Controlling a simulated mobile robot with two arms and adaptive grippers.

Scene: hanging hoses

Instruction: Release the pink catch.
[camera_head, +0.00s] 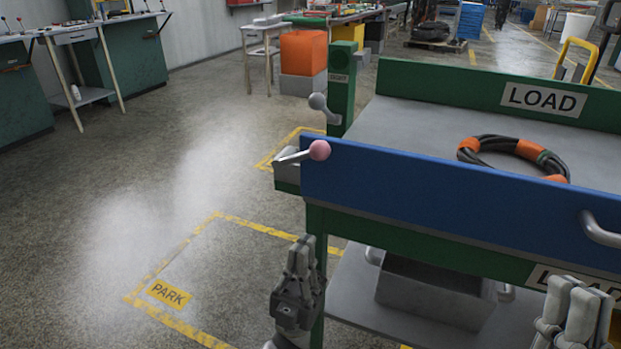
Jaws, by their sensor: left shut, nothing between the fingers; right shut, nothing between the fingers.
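The pink catch (319,150) is a round pink knob on a short metal lever, at the left end of the cart's blue front panel (440,200). The lever points left and slightly down from the knob. The blue panel stands upright along the front of the cart. My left gripper (300,250) is shut and empty, below the knob and in front of the cart's left leg. My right gripper (578,290) is shut and empty at the lower right, in front of the cart's lower LOAD label. Neither gripper touches the catch.
A grey knob (317,101) sits on the green post behind the catch. A coiled black hose with orange bands (500,142) lies on the cart top. A grey handle (600,232) sticks out from the panel's right. A grey bin (430,295) stands on the lower shelf. Floor left is clear, marked PARK (169,294).

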